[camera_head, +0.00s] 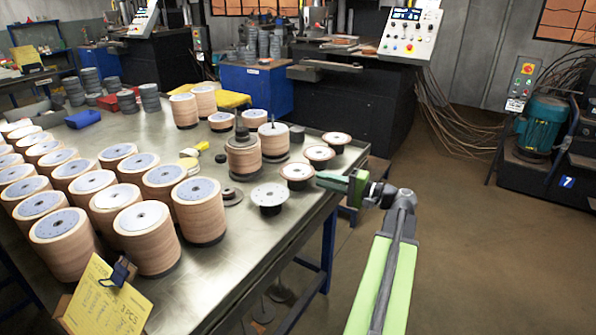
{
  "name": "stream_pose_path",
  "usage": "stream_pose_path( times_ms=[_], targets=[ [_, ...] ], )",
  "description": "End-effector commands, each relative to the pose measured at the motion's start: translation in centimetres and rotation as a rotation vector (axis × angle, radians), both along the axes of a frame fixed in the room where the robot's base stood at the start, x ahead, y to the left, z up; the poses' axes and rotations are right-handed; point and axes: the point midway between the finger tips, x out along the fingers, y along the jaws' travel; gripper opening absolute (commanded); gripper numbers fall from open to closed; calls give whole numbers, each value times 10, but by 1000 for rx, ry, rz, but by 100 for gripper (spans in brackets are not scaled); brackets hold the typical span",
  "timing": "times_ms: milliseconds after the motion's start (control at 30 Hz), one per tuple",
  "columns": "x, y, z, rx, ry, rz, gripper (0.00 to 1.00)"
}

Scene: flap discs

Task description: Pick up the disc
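Several single discs lie near the right edge of the metal table. One with an orange-brown rim and pale centre (297,172) is closest to my gripper (326,180). Two similar discs, a middle one (319,154) and a far one (337,139), lie behind it. A grey-white disc with small holes (269,196) sits on a dark base in front. Which one the task means I cannot tell. My gripper points left at the table edge, just right of the closest disc. Whether it touches that disc or holds anything is unclear; its fingers are too small to read.
Tall stacks of discs (143,238) fill the left of the metal table (215,285). A stack with a spindle (273,140) stands behind the single discs. A yellow tag (105,303) is at the front corner. Open floor (480,230) lies to the right.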

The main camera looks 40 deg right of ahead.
Motion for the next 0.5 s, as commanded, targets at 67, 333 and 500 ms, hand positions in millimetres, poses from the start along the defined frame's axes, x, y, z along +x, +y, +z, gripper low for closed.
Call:
stream_pose_path(
  times_ms=[67, 333, 500],
  targets=[
    [6, 2, 0, 0, 0, 2, 16],
    [46, 16, 0, 0, 0, 3, 16],
    [48, 17, 0, 0, 0, 1, 16]
  ],
)
